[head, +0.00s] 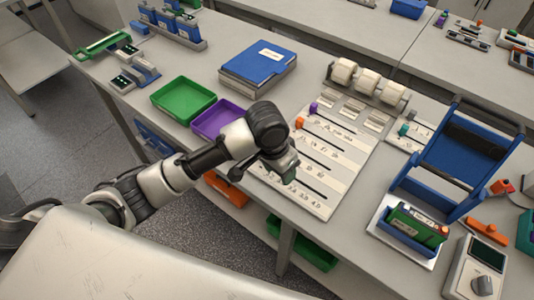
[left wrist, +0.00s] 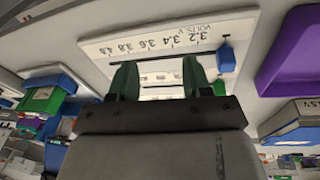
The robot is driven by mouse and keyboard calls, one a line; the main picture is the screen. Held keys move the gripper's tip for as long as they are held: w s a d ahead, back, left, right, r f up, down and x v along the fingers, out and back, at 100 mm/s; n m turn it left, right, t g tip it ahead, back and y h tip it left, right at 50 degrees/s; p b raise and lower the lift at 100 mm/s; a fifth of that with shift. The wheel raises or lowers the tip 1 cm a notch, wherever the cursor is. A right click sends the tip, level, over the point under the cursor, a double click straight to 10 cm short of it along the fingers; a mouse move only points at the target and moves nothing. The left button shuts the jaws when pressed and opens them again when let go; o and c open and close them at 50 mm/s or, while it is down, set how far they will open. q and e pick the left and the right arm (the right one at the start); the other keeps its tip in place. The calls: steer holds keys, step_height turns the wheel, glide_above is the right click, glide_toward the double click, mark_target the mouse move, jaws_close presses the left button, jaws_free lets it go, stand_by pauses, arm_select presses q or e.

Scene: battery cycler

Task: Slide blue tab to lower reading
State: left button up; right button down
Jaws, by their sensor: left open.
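The blue tab (left wrist: 227,57) shows in the left wrist view near the right end of a dark slot, to the right of the 3.2 mark. The white slider board (left wrist: 110,48) carries a volts scale there, with numbers rising toward the left. In the head view the white slider board (head: 345,176) lies on the bench, and the blue tab is hidden behind my arm. My left gripper (head: 289,174) is over the board's front left part. In the left wrist view its green fingers (left wrist: 160,76) are apart and empty, left of the tab. My right gripper is not in view.
A purple tab (head: 313,107) and an orange tab (head: 299,123) stand on the board's other slots. A purple tray (head: 208,133) and a green tray (head: 204,84) lie left of it. A blue frame (head: 440,155) stands to the right, and a roll rack (head: 385,103) behind.

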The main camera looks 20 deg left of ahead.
arm_select(q)
steer(key=w+a+r+n+y, duration=0.2)
steer(key=w+a+r, duration=0.3)
steer(key=w, duration=0.2)
steer(key=shift+g, duration=0.4)
steer(key=f, duration=0.5)
steer(key=f+p, duration=0.1)
steer(key=f, duration=0.4)
steer(key=shift+a+f, duration=0.2)
steer(key=shift+f, duration=0.05)
jaws_close()
